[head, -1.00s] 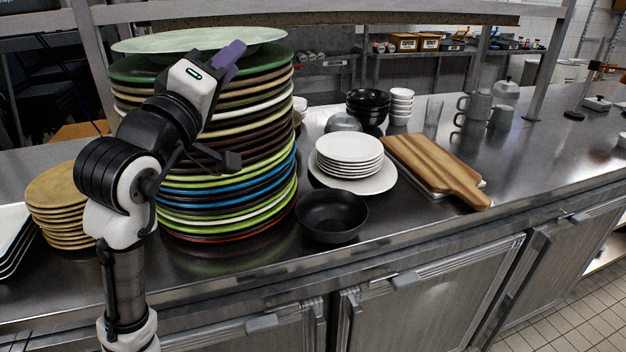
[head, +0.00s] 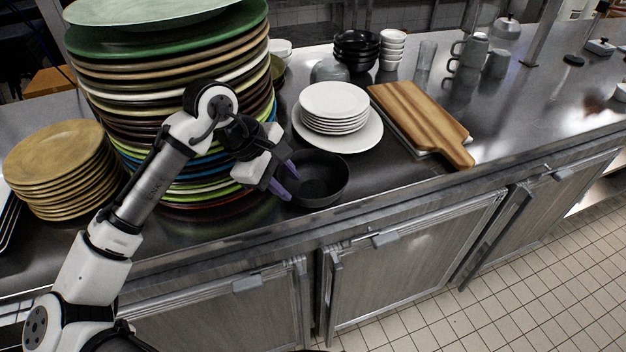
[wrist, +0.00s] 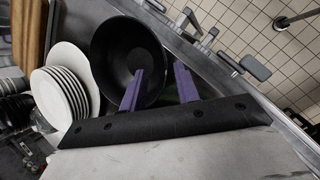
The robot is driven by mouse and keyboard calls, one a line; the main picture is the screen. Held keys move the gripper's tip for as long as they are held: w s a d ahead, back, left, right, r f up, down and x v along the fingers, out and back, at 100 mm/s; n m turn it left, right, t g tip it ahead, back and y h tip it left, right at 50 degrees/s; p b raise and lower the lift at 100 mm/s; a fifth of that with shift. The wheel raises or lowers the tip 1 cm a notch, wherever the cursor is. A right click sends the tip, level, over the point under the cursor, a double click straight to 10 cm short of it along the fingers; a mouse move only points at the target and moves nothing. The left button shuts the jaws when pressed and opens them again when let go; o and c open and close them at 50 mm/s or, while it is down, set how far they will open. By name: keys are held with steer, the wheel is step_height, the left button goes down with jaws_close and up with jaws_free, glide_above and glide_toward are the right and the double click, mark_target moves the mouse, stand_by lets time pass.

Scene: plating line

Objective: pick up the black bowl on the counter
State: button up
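The black bowl (head: 322,181) stands upright on the steel counter near its front edge, just right of the big plate stack. It also shows in the wrist view (wrist: 118,48), empty and open toward the camera. My gripper (head: 288,184) is at the bowl's left side in the head view, its purple fingertips by the rim. In the wrist view the two fingers (wrist: 158,78) are apart, with a gap between them. One finger overlaps the bowl's inside and the other lies beyond its rim. Contact with the rim cannot be told.
A tall stack of large plates (head: 170,75) stands close behind and left of my gripper. White plates (head: 334,103) sit behind the bowl, and a wooden board (head: 420,120) lies to the right. Stacked black bowls (head: 356,48) stand farther back. The counter's front edge is close to the bowl.

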mark_target(301, 199)
steer(key=shift+s+p+x, duration=0.2)
steer(key=shift+p+x, duration=0.6)
steer(key=shift+x, duration=2.4)
jaws_close()
